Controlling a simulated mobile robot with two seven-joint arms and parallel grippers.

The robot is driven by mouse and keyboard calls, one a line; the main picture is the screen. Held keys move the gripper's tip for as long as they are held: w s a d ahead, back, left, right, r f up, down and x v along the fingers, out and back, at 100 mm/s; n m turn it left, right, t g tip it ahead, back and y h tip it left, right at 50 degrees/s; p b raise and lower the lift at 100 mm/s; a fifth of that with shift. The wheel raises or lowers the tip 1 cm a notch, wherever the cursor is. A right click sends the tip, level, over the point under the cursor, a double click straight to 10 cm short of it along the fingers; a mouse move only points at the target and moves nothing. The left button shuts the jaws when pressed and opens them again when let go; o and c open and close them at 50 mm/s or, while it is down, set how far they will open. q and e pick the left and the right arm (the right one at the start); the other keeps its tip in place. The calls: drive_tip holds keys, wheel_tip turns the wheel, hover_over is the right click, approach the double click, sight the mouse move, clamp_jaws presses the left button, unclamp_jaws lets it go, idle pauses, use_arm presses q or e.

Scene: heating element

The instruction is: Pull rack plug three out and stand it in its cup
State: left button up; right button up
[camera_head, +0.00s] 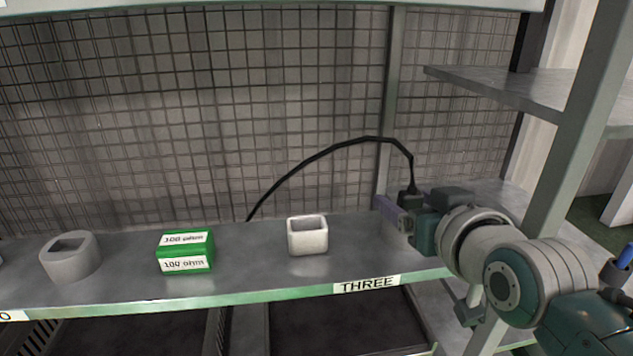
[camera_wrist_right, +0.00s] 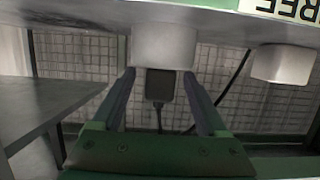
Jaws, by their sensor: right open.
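The black plug (camera_head: 410,197) stands upright at the right of the shelf, with its black cable rising from its top. In the right wrist view, which is upside down, the plug (camera_wrist_right: 160,86) sits in a pale block (camera_wrist_right: 164,46). My right gripper (camera_head: 391,213) is open, with a finger on either side of the plug; contact cannot be told. The fingers also show in the right wrist view (camera_wrist_right: 160,98). The gripper mostly hides the block in the head view. A white square cup (camera_head: 307,240) with an open top stands left of the gripper, behind the THREE label (camera_head: 367,285). My left gripper is not in view.
A green box marked 100 ohm (camera_head: 186,251) and a grey round holder with a square hole (camera_head: 70,259) stand farther left. The cable (camera_head: 330,149) arches to the wire mesh behind. A rack post (camera_head: 575,130) and upper shelf (camera_head: 500,83) are at the right.

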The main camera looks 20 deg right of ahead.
clamp_jaws()
idle(0.5)
